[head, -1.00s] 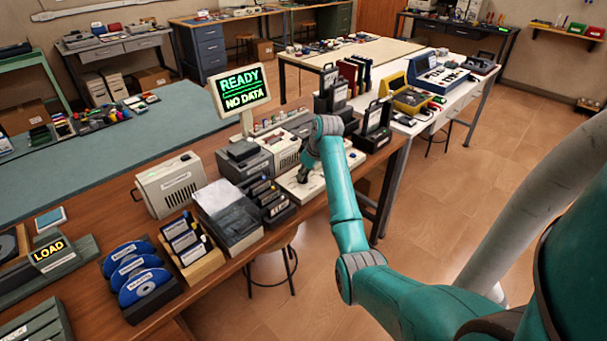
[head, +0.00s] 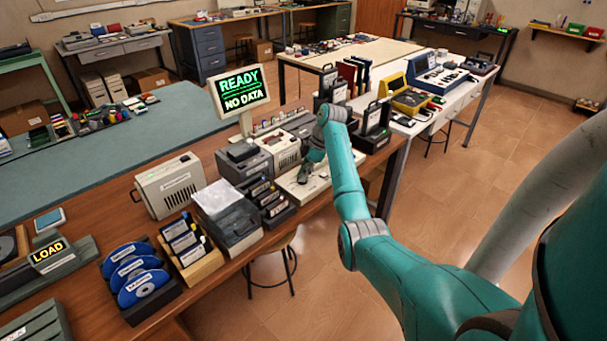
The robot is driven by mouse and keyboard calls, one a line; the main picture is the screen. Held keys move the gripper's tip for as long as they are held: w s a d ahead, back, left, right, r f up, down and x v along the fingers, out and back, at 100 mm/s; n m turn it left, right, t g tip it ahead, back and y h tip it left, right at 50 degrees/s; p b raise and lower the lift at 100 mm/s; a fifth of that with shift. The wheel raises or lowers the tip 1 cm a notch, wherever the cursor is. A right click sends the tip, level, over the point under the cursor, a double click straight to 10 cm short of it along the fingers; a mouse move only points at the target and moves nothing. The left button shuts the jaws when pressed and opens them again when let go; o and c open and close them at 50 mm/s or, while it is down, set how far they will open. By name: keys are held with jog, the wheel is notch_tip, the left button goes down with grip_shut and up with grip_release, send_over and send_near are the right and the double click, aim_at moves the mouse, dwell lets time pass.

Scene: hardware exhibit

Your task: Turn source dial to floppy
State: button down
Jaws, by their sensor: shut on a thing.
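My gripper (head: 304,177) points down over a flat pale panel (head: 318,187) on the wooden bench, in front of the beige drive units. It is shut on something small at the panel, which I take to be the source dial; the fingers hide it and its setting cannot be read. A monitor (head: 240,90) behind the devices reads "READY" and "NO DATA" in green.
A grey box (head: 245,158) and a beige unit (head: 280,149) stand just behind the panel. Disk holders (head: 271,202) and a grey case (head: 230,217) stand left of it. Black disk boxes (head: 371,129) stand at the right. Blue discs (head: 140,272) lie nearer.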

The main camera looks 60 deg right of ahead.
jog(key=shift+n+y, duration=0.3)
jog(key=shift+n, duration=0.3)
jog(key=c, duration=1.1)
grip_release()
jog(key=shift+c, duration=0.2)
jog(key=r, duration=0.1)
jog(key=s+d+r, duration=0.1)
jog(key=shift+s+d+r, duration=0.3)
jog(key=shift+d+r, duration=0.1)
jog(key=s+d, duration=0.6)
jog(key=shift+s+d, duration=0.2)
jog(key=shift+d, duration=0.15)
jog(key=shift+s+d, duration=0.5)
jog(key=shift+d, duration=0.05)
